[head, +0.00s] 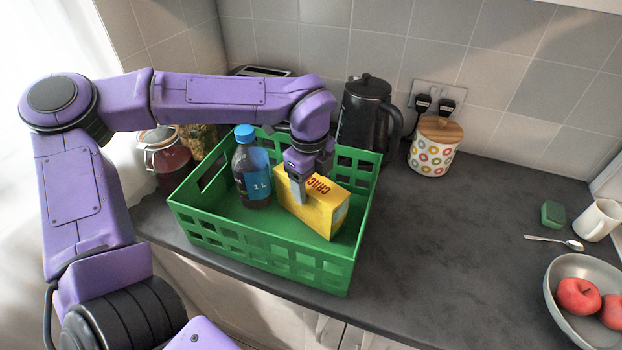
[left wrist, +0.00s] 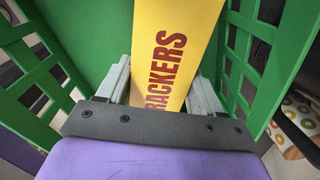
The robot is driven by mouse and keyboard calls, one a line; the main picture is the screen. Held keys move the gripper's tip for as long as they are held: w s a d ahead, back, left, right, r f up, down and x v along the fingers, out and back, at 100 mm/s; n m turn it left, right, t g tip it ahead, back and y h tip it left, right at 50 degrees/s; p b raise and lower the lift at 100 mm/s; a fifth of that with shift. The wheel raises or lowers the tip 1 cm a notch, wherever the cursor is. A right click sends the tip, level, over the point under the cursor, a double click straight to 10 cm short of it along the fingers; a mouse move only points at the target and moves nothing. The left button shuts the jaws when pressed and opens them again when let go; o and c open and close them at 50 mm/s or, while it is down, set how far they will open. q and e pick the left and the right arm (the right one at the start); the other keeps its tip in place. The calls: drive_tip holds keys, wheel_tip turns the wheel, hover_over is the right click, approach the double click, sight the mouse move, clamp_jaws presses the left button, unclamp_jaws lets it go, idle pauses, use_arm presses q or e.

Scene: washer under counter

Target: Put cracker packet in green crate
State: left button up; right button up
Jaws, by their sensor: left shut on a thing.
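The yellow cracker packet (head: 322,208) with red lettering is inside the green crate (head: 258,262) in the head view, on its right side, slightly tilted. My left gripper (head: 300,188) reaches down into the crate and is shut on the packet. In the left wrist view the packet (left wrist: 172,45) lies between the two grey fingers (left wrist: 158,85), with green crate walls (left wrist: 45,60) around it. I cannot tell whether the packet's underside touches the crate floor. My right gripper is not in view.
A brown bottle with a blue cap (head: 250,170) stands in the crate beside the packet. Jars (head: 168,160), a black kettle (head: 366,115) and a dotted canister (head: 434,150) stand behind. A fruit bowl (head: 560,290) is at right. The counter between (head: 450,240) is clear.

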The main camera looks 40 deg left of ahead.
use_arm(q)
drive_tip(key=shift+w+f, duration=0.1)
drive_tip(key=shift+w, duration=0.05)
drive_tip(key=shift+f, duration=0.1)
drive_tip(key=o, duration=1.6)
drive_tip(key=shift+c, duration=0.2)
drive_tip(key=shift+r, duration=0.55)
wheel_tip(320, 180, up, 11)
drive_tip(key=b, duration=0.1)
drive_tip(key=shift+s+r, duration=0.2)
drive_tip(key=shift+s, duration=0.15)
